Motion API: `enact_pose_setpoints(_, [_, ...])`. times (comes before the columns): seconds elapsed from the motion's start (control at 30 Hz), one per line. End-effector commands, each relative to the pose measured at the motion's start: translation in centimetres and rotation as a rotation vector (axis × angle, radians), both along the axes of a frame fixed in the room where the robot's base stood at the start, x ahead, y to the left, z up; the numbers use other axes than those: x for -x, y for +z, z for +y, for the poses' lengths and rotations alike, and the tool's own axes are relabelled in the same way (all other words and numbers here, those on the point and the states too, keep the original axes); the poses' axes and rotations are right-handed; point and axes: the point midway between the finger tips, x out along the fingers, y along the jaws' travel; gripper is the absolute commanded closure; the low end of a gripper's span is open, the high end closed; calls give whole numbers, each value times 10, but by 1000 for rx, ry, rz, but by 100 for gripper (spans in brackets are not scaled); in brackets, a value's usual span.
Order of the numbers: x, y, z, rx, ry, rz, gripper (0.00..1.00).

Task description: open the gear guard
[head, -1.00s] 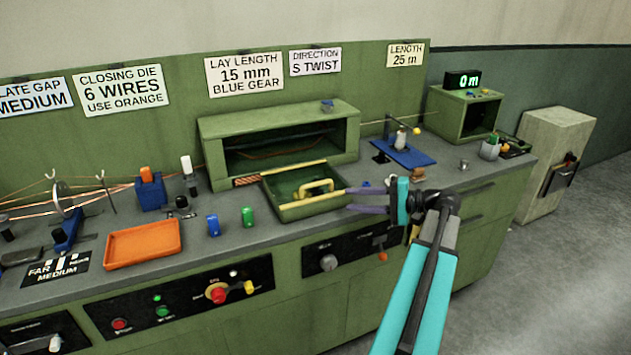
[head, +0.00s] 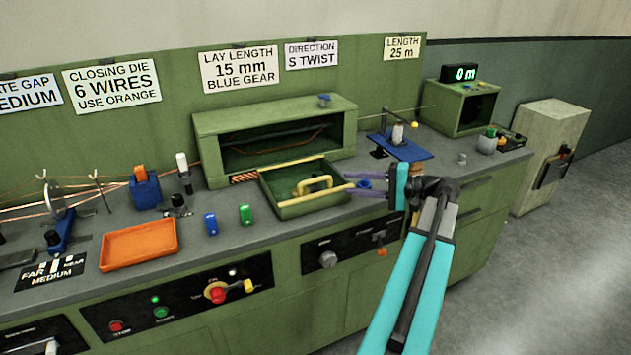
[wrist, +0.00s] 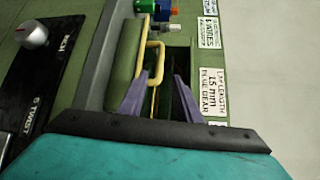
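The gear guard (head: 282,208) is a green, shallow, tray-like cover with yellow edges and a yellow bar handle (head: 318,184). It is folded down in front of the green gear housing (head: 212,160), whose front opening is uncovered. The handle also shows in the wrist view (wrist: 155,62). My gripper (head: 348,190) is at the guard's right end, with its purple fingers pointing left. In the wrist view its fingers (wrist: 158,92) are apart, with nothing held between them. I cannot tell whether a finger touches the guard.
A blue stand (head: 402,148) sits behind my gripper. Knobs and switches line the front panel (head: 345,254) below.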

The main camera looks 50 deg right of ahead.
Motion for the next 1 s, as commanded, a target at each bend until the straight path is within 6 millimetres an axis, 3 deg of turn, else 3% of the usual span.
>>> enact_pose_setpoints(0.7, [-89, -12, 39, -1, 0, 0, 69])
enact_pose_setpoints(1.0, [-109, -15, 47, 1, -3, 0, 69])
